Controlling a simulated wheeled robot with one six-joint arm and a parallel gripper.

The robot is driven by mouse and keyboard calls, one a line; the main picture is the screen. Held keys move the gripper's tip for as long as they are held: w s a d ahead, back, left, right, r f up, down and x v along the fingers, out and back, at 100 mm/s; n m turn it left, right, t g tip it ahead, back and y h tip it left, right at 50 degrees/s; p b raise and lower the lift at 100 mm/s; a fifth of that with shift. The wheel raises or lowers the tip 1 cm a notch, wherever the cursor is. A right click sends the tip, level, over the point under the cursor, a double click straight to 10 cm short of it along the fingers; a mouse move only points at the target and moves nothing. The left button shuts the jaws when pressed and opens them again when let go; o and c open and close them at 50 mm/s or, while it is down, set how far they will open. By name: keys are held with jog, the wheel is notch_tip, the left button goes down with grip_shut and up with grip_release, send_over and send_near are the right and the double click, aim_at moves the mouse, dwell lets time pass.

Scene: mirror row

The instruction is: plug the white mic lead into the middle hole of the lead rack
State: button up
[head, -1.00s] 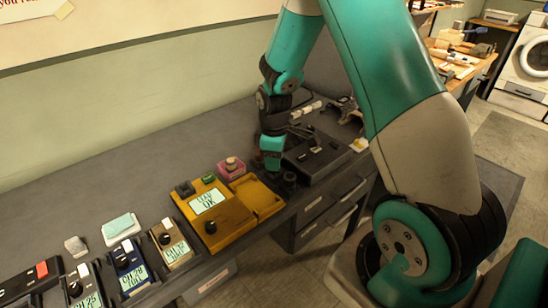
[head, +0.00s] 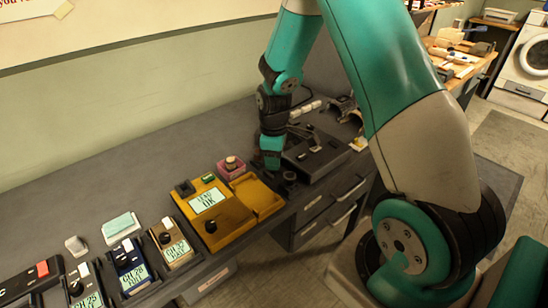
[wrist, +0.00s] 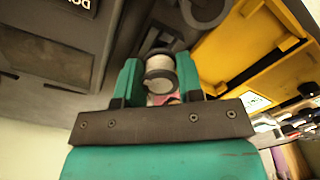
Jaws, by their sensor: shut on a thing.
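My gripper (head: 270,161) points down over the bench, between the yellow tester and a dark grey box. In the wrist view my gripper (wrist: 158,76) is shut on a white cylindrical piece, the white mic lead (wrist: 159,68), with both teal fingers against its sides. In the head view the held lead is hidden by my gripper. The dark grey box (head: 322,160), with small light pieces on top, stands just right of my gripper. I cannot tell for sure whether it is the lead rack; no row of holes can be made out.
A yellow tester (head: 232,228) with a lit display stands left of my gripper, with a pink block (head: 231,168) behind it. Several small boxes with displays (head: 130,273) line the bench front at left. The bench (head: 110,190) behind them is mostly clear.

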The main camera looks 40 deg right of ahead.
jog(key=shift+f+b, duration=0.6)
jog(key=shift+f, duration=0.4)
jog(key=o, duration=1)
jog(key=shift+o, duration=0.2)
notch_tip(320, 180, up, 18)
jog(key=shift+f, duration=0.25)
jog(key=s+a+r+y+p, duration=0.1)
jog(key=s+a+r+y, duration=0.1)
jog(key=s+a, duration=0.9)
jog(key=s+a+r+m+y+p, duration=0.1)
jog(key=s+a+r, duration=0.4)
jog(key=s+a, duration=0.6)
jog(key=shift+a+y, duration=0.25)
jog(key=shift+y, duration=0.35)
